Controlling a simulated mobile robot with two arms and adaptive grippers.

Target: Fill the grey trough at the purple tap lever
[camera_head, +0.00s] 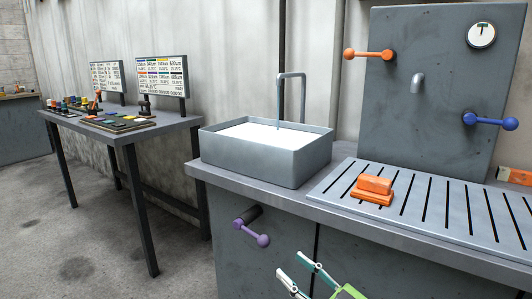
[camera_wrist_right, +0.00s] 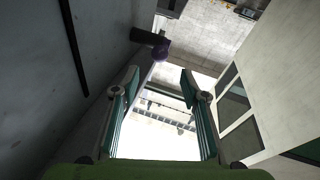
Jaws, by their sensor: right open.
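The grey trough (camera_head: 262,165) stands on the left part of the counter under a tall bent spout (camera_head: 291,77). Its inside looks white, and a thin pale line hangs from the spout's mouth; I cannot tell the water level. The purple tap lever (camera_head: 252,233) sticks out of the cabinet front below the trough, sloping down to the right to a ball end. My right gripper (camera_head: 290,265) is open and empty, below and right of the lever in the head view. In the right wrist view the lever's purple ball (camera_wrist_right: 161,49) shows beyond the open fingertips (camera_wrist_right: 159,75), apart from them.
An orange block (camera_head: 374,190) sits on the slotted drainboard (camera_head: 440,212). A grey panel (camera_head: 440,150) behind carries an orange lever (camera_head: 370,55), a blue lever (camera_head: 490,120), a short spout and a gauge. A table (camera_head: 165,127) with screens stands left; floor before it is clear.

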